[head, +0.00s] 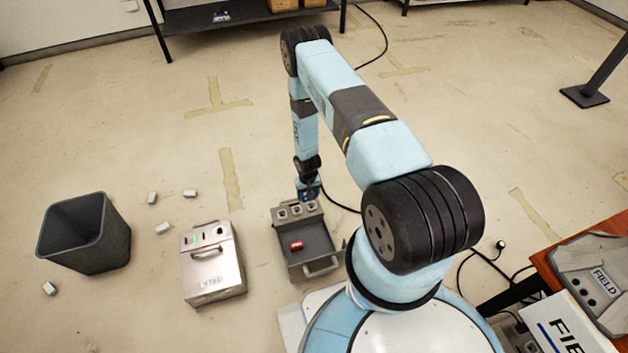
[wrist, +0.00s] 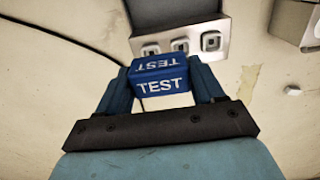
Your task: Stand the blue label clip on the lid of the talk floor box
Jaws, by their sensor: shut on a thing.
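My gripper (wrist: 160,85) is shut on the blue label clip (wrist: 162,77), which carries the word TEST in white on two faces. In the head view the clip (head: 308,195) is held at the far edge of an open grey floor box (head: 318,232) with a row of three sockets and a red piece (head: 296,245) inside. Whether the clip touches that box cannot be told. A closed silver floor box (head: 212,262) with a handle stands to its left; its front label is too small to read surely. Which box is the talk box is unclear.
A dark bin (head: 85,235) stands at the left, with several small white blocks (head: 163,228) on the floor. A cable (head: 340,203) runs behind the open box. A desk (head: 590,245) with a FIELD phone is at the right. The floor beyond the boxes is mostly clear.

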